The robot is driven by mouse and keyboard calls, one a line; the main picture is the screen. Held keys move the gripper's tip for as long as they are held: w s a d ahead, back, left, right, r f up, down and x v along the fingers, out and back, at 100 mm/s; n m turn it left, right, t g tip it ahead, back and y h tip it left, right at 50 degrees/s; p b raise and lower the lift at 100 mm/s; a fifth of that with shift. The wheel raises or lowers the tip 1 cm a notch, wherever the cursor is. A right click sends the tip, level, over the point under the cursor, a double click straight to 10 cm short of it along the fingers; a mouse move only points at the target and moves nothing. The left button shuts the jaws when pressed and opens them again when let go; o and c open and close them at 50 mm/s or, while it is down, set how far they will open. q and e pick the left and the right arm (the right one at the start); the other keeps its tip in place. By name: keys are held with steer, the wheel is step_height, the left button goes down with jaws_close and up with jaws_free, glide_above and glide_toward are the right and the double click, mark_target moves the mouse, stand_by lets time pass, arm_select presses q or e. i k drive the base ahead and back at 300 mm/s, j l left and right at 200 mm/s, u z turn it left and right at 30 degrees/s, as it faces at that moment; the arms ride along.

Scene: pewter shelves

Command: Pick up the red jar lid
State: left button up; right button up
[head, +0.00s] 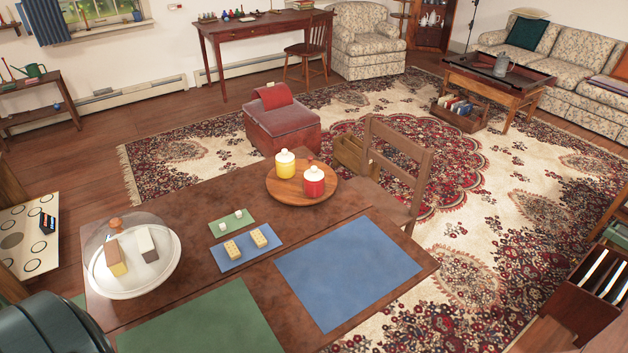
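The red jar (314,184) stands upright on a round wooden board (281,196) at the back right of the brown table. A pale, whitish top with a small knob, which looks like its lid (313,172), sits on the jar. A yellow jar (285,165) with a similar pale top stands to its left and slightly behind, on the same board. The two jars are close but apart. Neither of my grippers shows in the head view.
A domed dish (150,288) stands at the table's left. Blue (348,270) and green (200,325) mats lie in front; smaller mats hold little blocks and cubes. A wooden chair (398,165) stands close to the board's right. A red ottoman (283,130) is behind.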

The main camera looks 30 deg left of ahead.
mark_target(313, 174)
steer(key=i+l+u, duration=0.15)
steer(key=i+l, duration=0.15)
steer(key=i+l+u, duration=0.1)
steer(key=i+l, duration=0.15)
steer(key=l, duration=0.25)
steer(key=i+l+u, duration=0.15)
steer(key=l, duration=0.25)
steer(key=i+l+u, duration=0.15)
steer(key=i+l, duration=0.15)
steer(key=l, duration=0.2)
steer(key=i+l+u, duration=0.1)
steer(key=l, duration=0.35)
steer(key=i+l+u, duration=0.15)
steer(key=l, duration=0.35)
steer(key=i+l+u, duration=0.15)
steer(key=l, duration=0.4)
steer(key=i+l+u, duration=0.1)
steer(key=l, duration=0.45)
steer(key=i+j, duration=0.05)
steer(key=i, duration=0.05)
